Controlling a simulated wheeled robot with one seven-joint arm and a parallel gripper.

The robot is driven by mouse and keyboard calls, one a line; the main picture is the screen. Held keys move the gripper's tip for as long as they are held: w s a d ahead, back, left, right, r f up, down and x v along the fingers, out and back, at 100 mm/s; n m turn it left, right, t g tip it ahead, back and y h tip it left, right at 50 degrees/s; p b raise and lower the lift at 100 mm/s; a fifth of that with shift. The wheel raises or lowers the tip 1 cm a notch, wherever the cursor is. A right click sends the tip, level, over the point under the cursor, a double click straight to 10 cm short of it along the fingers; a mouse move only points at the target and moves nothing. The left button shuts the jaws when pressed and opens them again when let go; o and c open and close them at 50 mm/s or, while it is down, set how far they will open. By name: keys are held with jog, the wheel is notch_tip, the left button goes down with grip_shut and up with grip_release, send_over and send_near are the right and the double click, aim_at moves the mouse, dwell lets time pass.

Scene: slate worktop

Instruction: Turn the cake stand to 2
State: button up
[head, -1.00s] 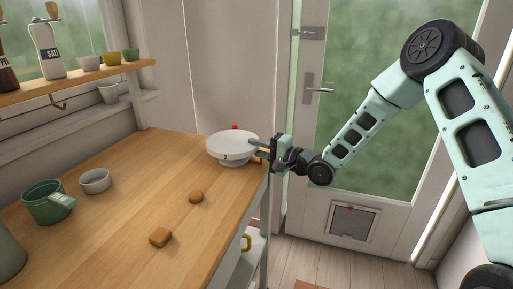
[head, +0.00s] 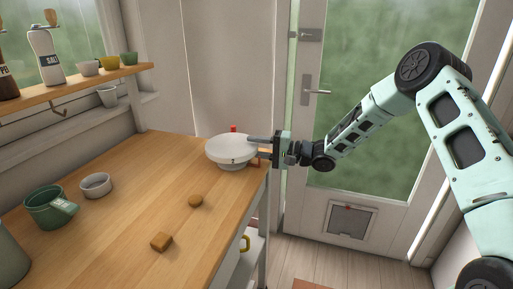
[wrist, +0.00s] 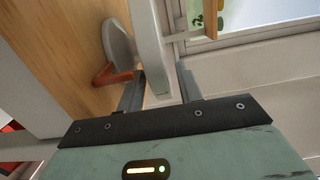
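The white cake stand (head: 228,150) stands on the wooden worktop near its right end, with a small dark mark on its front rim, too small to read. A red piece (head: 233,128) shows at its far edge. My gripper (head: 254,145) is at the stand's right side. In the wrist view the white plate's rim (wrist: 152,45) lies between my two fingers (wrist: 160,78), which are spread; some gap shows beside the rim. The stand's grey foot (wrist: 119,42) and an orange-brown pointer (wrist: 113,75) are beside the left finger. Any contact is hard to tell.
A green mug (head: 45,208) and a grey bowl (head: 96,185) stand at left. A door (head: 365,150) is behind my arm.

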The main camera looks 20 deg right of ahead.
jog(key=shift+d, duration=0.1)
jog(key=b+v, duration=0.1)
jog(key=v, duration=1.6)
jog(key=shift+b, duration=0.35)
jog(key=shift+s+d, duration=0.1)
jog(key=shift+s, duration=0.05)
jog(key=shift+c, duration=0.3)
